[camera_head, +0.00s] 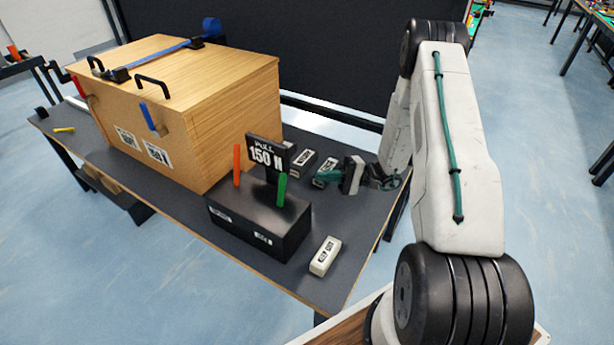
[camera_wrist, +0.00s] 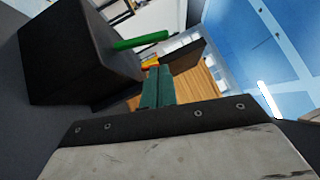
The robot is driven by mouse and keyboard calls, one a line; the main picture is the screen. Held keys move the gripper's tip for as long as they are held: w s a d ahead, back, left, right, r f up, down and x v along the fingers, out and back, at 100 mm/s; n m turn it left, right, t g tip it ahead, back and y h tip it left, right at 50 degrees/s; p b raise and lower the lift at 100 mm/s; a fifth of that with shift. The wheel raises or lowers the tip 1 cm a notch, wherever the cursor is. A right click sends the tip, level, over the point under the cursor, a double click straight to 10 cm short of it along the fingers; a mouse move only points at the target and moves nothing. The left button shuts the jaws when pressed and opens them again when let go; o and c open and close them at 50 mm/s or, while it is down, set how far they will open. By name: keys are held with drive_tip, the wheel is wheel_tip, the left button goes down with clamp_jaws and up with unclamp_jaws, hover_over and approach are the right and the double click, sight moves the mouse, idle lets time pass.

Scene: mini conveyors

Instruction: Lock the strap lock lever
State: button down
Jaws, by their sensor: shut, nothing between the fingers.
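A wooden crate (camera_head: 215,95) stands on the table, with a blue strap (camera_head: 165,54) across its lid. A black buckle-like piece (camera_head: 118,74) sits on the strap near the lid's front edge; I cannot tell its lever's position. A blue lever-like piece (camera_head: 147,116) and a red one (camera_head: 80,87) are on the crate's front. My gripper (camera_head: 325,178) is low over the table's right part, right of a black box, well apart from the crate. Its teal fingers (camera_wrist: 158,86) are together and empty in the wrist view, where the crate (camera_wrist: 203,88) shows beyond them.
The black box (camera_head: 255,222) carries an orange peg (camera_head: 237,165), a green peg (camera_head: 282,189) and a "150 N" sign (camera_head: 266,155). It also shows close at left in the wrist view (camera_wrist: 70,55). A pale labelled block (camera_head: 325,256) lies on the table (camera_head: 185,205). More blocks lie near my gripper.

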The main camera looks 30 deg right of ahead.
approach(282, 190)
drive_tip(key=w+a+r, duration=0.1)
drive_tip(key=w+a, duration=0.1)
drive_tip(key=w+a+r, duration=0.2)
drive_tip(key=shift+w+a+r, duration=0.15)
drive_tip(key=shift+w+a, duration=0.05)
drive_tip(key=shift+a, duration=0.15)
